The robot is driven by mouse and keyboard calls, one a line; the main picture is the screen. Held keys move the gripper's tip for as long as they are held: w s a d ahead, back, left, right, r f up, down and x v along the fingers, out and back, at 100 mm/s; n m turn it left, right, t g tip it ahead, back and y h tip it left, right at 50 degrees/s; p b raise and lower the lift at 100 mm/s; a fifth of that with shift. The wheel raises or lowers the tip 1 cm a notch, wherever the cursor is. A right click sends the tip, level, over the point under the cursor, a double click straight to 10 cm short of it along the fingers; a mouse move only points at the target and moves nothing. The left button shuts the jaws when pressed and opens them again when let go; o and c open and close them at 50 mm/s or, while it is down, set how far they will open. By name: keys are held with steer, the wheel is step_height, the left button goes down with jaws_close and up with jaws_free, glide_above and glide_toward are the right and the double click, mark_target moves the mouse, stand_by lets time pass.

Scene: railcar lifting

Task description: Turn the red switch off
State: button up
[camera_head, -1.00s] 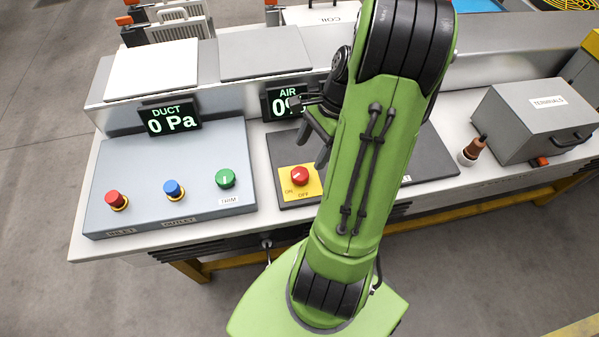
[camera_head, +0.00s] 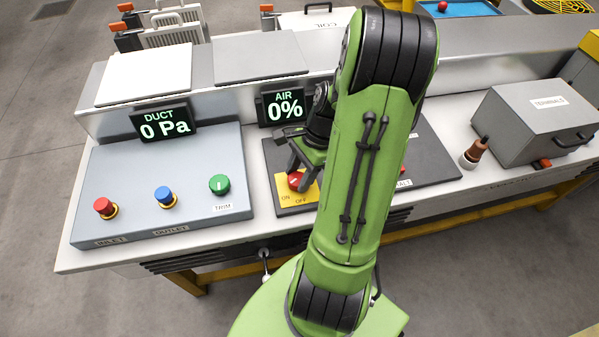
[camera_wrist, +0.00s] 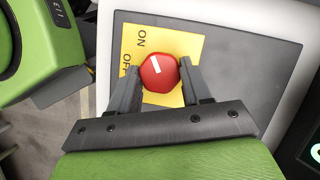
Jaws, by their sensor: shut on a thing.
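The red switch (camera_head: 296,181) is a round knob on a yellow plate (camera_head: 284,196) marked ON and OFF, set in a dark panel. In the wrist view the red switch (camera_wrist: 160,72) has a white mark slanting toward its upper left, between the ON and OFF words. My gripper (camera_head: 302,178) is over the knob from above. In the wrist view my gripper (camera_wrist: 160,82) has one finger on each side of the knob, shut on it.
A grey panel to the left holds a red knob (camera_head: 105,207), a blue knob (camera_head: 164,195) and a green knob (camera_head: 219,184). A grey TERMINALS box (camera_head: 531,120) stands right.

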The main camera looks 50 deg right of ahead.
steer(key=shift+r+n, duration=0.1)
steer(key=shift+n, duration=0.2)
steer(key=shift+c, duration=0.3)
steer(key=shift+w+n+g+p, duration=0.1)
steer(key=shift+n+g+p, duration=0.3)
steer(key=shift+n+p, duration=0.5)
steer(key=n+g+p, duration=0.1)
steer(key=n, duration=0.2)
steer(key=shift+w+g+p, duration=0.15)
steer(key=shift+g+p, duration=0.15)
steer(key=n+g, duration=0.1)
steer(key=n, duration=0.2)
steer(key=n+h+p, duration=0.1)
steer(key=n, duration=0.2)
steer(key=shift+w+g, duration=0.15)
steer(key=shift+g, duration=0.25)
steer(key=shift+n, duration=0.4)
steer(key=o, duration=1.1)
steer(key=p+v, duration=0.4)
steer(key=v, duration=1.1)
steer(key=shift+w+r+p, duration=0.25)
steer(key=shift+r+p, duration=0.05)
